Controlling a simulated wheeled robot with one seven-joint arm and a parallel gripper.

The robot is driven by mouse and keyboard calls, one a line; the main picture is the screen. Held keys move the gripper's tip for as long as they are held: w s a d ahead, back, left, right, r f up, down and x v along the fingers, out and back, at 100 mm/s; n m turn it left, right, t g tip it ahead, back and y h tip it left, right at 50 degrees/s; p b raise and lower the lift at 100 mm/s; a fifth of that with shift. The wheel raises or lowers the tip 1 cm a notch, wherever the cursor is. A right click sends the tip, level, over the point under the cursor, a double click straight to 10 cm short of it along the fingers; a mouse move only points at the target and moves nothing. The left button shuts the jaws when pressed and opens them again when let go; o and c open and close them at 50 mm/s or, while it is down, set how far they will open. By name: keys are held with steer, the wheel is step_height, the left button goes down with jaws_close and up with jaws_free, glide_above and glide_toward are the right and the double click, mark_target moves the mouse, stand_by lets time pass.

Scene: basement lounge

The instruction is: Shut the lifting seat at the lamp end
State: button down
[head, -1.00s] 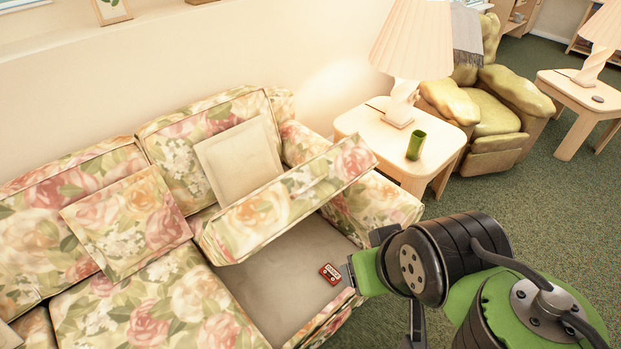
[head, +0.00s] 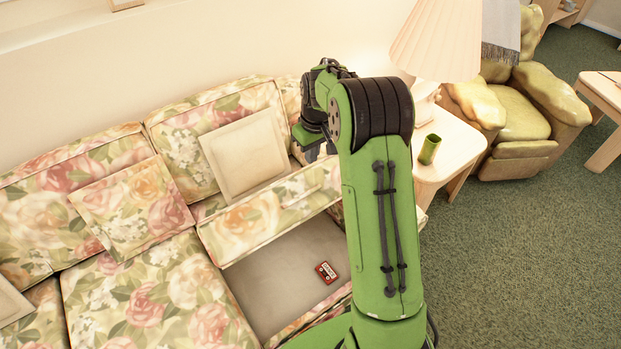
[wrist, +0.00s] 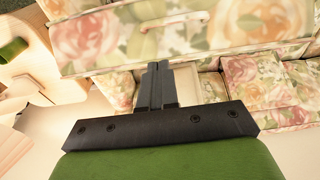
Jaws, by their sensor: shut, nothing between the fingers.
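The lifting seat (head: 265,213) is the floral seat at the lamp end of the sofa. It stands partly raised, with its front up, over an open storage space (head: 270,275). In the wrist view its floral panel (wrist: 105,40) fills the top, with a pale strap-like handle (wrist: 178,20). My gripper (head: 318,150) is above the back of this seat, near the backrest, pointing down. In the wrist view the closed fingers (wrist: 158,66) overlap the panel's near edge; I cannot tell whether they touch it. My arm hides the seat's right end.
A red cassette (head: 326,272) lies in the open space. A cream cushion (head: 245,155) leans on the backrest behind the seat. The side table (head: 440,165) with a lamp (head: 437,40) and green cup (head: 429,150) stands right of my arm. Carpet at right is clear.

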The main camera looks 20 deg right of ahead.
glide_toward(313, 181)
steer(key=s+a, duration=0.1)
steer(key=a, duration=0.1)
steer(key=shift+s+a+f, duration=0.1)
steer(key=shift+s+f, duration=0.15)
steer(key=shift+f, duration=0.5)
steer(key=shift+s+f, duration=0.3)
steer(key=shift+f, duration=0.45)
steer(key=shift+s+f, duration=0.25)
steer(key=shift+f, duration=0.5)
